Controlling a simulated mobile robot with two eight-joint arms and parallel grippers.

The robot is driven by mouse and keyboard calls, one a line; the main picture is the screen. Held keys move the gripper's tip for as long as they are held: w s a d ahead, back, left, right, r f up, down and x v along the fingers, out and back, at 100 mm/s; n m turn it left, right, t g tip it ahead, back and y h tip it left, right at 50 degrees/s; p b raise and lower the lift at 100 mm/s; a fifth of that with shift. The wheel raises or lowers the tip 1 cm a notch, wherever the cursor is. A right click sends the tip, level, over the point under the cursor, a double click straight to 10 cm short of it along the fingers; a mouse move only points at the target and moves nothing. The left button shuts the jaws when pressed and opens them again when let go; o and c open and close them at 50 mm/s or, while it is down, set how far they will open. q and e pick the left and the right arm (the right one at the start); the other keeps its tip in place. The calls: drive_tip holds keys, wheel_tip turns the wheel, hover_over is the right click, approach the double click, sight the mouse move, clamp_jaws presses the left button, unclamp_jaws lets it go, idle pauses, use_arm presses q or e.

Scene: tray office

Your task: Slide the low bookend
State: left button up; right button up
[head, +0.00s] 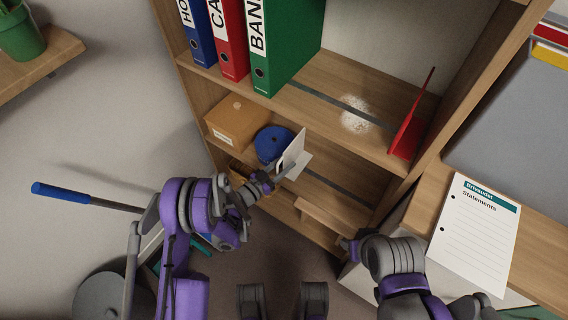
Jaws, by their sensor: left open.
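The low bookend (292,153), a pale L-shaped plate, stands on the lower shelf (345,180) to the right of a blue round object. My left gripper (281,171) is open at the bookend's front left side, close to its upright plate; I cannot tell whether it touches. A dark strip runs along the shelf to the right of the bookend. My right gripper (348,246) is low in front of the shelf unit at the right, apart from the bookend; its fingers are not clear. A red bookend (409,125) stands on the shelf above.
A cardboard box (237,122) and the blue round object (271,144) stand left of the bookend. Blue, red and green binders (286,45) and a white powdery patch (356,114) are on the upper shelf. The lower shelf is clear to the right.

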use_arm(q)
clamp_jaws()
idle(1.3)
